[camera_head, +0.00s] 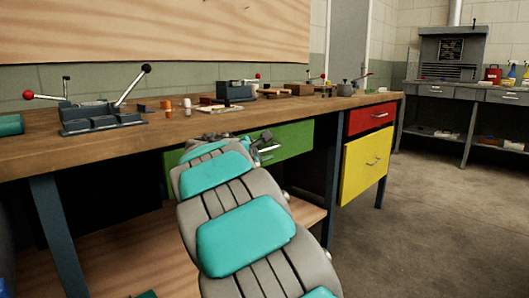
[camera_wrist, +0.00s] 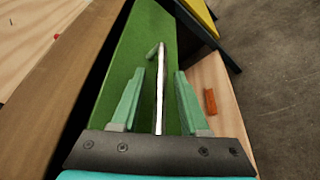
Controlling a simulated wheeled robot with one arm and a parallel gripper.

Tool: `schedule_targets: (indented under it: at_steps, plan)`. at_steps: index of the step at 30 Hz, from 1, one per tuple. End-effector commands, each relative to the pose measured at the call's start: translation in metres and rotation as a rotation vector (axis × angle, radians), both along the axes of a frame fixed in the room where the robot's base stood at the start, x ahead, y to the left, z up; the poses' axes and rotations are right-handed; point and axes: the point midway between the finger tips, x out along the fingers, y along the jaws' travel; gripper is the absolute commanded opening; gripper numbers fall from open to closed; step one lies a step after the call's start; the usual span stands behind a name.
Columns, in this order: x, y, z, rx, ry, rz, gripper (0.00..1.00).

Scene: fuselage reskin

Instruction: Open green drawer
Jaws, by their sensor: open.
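The green drawer (camera_head: 295,141) is under the wooden workbench top, left of the red drawer. Its front looks flush with the bench; my arm covers part of it. In the wrist view the green front (camera_wrist: 137,52) runs diagonally. Its long silver handle (camera_wrist: 160,88) stands between the two green fingers of my gripper (camera_wrist: 160,73). The gripper is open, with one finger on each side of the handle and a visible gap to both. In the head view my gripper (camera_head: 263,148) is at the drawer front, small and partly hidden by my arm.
A red drawer (camera_head: 360,120) and a yellow drawer (camera_head: 372,165) are to the right. The workbench top (camera_head: 60,150) carries lever tools and small parts. A lower wooden shelf (camera_head: 130,262) lies below. An orange block (camera_wrist: 210,101) lies below the drawer. Floor at right is clear.

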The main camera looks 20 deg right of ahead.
Motion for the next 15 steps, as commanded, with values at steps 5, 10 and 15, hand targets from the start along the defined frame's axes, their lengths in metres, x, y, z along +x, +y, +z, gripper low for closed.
schedule_targets:
  at_steps: [5, 10, 15]
  plan:
    - [-0.0002, 0.0002, -0.0003, 0.001, 0.001, -0.001, 0.37]
    - [-0.0002, 0.0003, -0.0004, 0.001, 0.001, -0.001, 0.18]
    - [-0.0002, 0.0002, -0.0005, 0.001, 0.001, -0.001, 0.0]
